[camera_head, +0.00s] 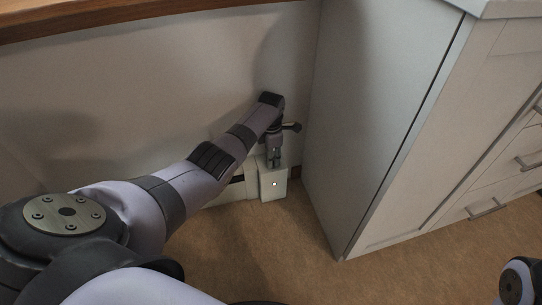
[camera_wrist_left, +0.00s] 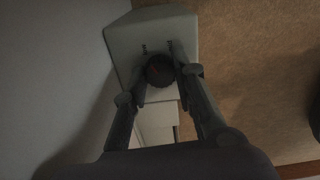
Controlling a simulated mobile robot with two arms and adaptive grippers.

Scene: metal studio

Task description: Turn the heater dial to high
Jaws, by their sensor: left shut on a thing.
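The heater (camera_head: 273,183) is a small white box low against the wall, beside the cabinet. In the left wrist view the heater's white body (camera_wrist_left: 150,28) fills the upper middle. The dial (camera_wrist_left: 160,70) is round and dark with a small reddish mark on it. My left gripper (camera_head: 274,160) reaches down onto the heater's top. In the left wrist view the two fingers of my left gripper (camera_wrist_left: 160,73) stand on either side of the dial and are shut on it. The dial is hidden by the gripper in the head view. My right gripper is not seen.
A white cabinet (camera_head: 375,120) with drawers stands close to the right of the heater. The pale wall (camera_head: 130,85) is behind it. The brown floor (camera_head: 300,255) in front is clear. A wooden ledge (camera_head: 90,18) runs along the top left.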

